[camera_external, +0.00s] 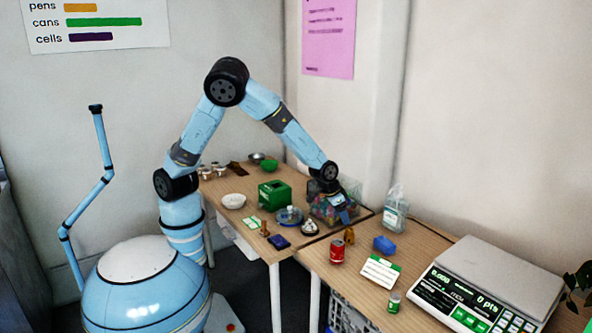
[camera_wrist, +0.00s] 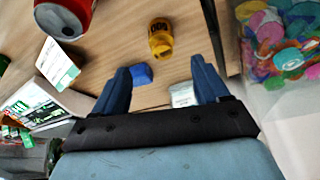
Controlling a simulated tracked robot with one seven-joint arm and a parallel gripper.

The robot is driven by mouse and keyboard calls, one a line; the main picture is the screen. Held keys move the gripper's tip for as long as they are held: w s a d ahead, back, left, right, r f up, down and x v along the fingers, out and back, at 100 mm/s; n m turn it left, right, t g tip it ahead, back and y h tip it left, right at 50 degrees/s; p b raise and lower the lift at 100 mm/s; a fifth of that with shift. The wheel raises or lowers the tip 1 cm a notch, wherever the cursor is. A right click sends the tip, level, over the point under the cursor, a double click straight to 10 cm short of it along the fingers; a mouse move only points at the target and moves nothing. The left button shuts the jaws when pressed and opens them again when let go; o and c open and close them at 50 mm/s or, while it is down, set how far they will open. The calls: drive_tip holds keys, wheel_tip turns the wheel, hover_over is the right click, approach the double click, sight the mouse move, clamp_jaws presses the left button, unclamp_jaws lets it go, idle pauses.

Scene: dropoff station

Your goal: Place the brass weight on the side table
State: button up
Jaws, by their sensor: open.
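The brass weight (camera_external: 349,236), a small yellow-brass piece with dark marking on its side, stands on the right-hand table (camera_external: 320,258), close to the seam between the two tables. In the wrist view the weight (camera_wrist: 160,38) is ahead of and between my fingers, apart from them. My gripper (camera_external: 343,213) hangs above and behind the weight, by the clear bin. Its blue fingers are spread and empty in the wrist view (camera_wrist: 161,70). The left-hand table (camera_external: 222,187) adjoins the right one; I cannot tell which is called the side table.
A red can (camera_external: 337,252), white-green card (camera_external: 381,271) and blue block (camera_external: 384,244) stand near the weight. A clear bin of colourful lids (camera_external: 325,207) is close to my gripper. A scale (camera_external: 500,275) fills the right. Small items crowd the left table's right part.

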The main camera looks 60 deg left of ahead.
sight(351, 235)
drive_tip(key=x, duration=0.7)
drive_tip(key=shift+w+f, duration=0.1)
drive_tip(key=shift+w+x, duration=0.1)
drive_tip(key=shift+x, duration=1.25)
drive_tip(key=shift+w+x, duration=0.15)
drive_tip(key=shift+x, duration=1.15)
clamp_jaws()
